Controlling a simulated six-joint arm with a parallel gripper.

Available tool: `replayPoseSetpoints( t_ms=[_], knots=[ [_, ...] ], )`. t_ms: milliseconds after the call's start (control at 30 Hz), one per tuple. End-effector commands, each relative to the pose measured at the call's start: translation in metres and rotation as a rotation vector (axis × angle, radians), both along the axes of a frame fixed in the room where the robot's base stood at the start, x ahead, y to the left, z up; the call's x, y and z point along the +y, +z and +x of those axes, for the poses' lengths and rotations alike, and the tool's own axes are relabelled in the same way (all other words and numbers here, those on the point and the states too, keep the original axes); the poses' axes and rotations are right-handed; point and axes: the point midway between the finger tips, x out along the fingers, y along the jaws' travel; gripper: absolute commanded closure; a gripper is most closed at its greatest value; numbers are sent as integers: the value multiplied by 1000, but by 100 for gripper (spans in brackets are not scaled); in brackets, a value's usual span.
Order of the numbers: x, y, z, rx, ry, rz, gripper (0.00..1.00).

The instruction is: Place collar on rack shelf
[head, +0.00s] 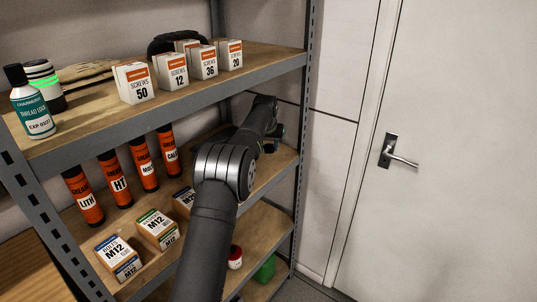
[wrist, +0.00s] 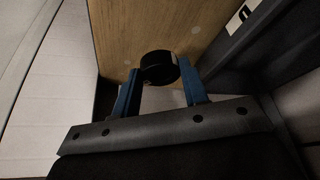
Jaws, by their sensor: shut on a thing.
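The collar (wrist: 158,66) is a dark, round ring in the wrist view. My gripper (wrist: 161,72) has blue fingers, one on each side of the collar, and is shut on it. Behind the collar is the light wooden board of a rack shelf (wrist: 150,25). I cannot tell whether the collar touches the board. In the head view my arm reaches over the right end of the middle rack shelf (head: 281,162). My wrist and arm hide most of the gripper and collar there.
Orange grease tubes (head: 118,180) and M12 bolt boxes (head: 118,257) stand on the middle shelf, left of my arm. Screw boxes (head: 133,83) and a thread lock bottle (head: 31,103) stand on the upper shelf, above. A metal rack post (head: 304,130) bounds the right side.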

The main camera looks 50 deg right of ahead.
Motion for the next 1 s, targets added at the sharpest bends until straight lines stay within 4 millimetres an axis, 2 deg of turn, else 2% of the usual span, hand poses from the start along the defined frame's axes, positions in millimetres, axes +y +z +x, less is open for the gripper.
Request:
replayPoseSetpoints(
  t_ms=[267, 633, 667, 767, 1000],
  knots=[
    [0, -36, -1, 1, 0, 2, 87],
    [0, -41, -1, 0, 1, 0, 87],
    [0, -42, -1, 0, 1, 0, 58],
    [0, -41, -1, 0, 1, 0, 38],
    [0, -41, -1, 0, 1, 0, 38]
  ],
)
